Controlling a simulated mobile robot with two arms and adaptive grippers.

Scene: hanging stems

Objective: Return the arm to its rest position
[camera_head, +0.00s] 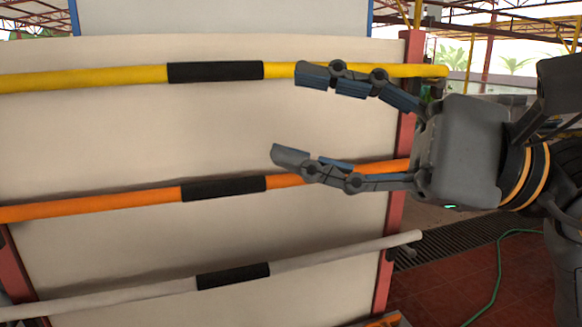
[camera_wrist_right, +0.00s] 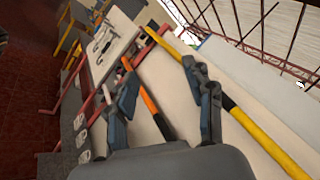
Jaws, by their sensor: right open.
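My right gripper (camera_head: 285,115) comes in from the right in the head view, with its fingers spread open and nothing between them. It is in front of the right part of a cream panel, between the heights of a yellow stem (camera_head: 105,77) and an orange stem (camera_head: 105,205). A grey-white stem (camera_head: 130,299) hangs lowest. Each stem has a black band around its middle. In the right wrist view the open fingers (camera_wrist_right: 160,95) show with the orange stem (camera_wrist_right: 152,107) between them in the picture and the yellow stem (camera_wrist_right: 262,137) to the right. My left gripper is not in view.
The cream panel (camera_head: 110,130) stands behind the stems, with red posts (camera_head: 395,225) at its right edge. A green hose (camera_head: 498,270) lies on the red tiled floor at the lower right. The wrist view shows a table (camera_wrist_right: 112,50) at the upper left.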

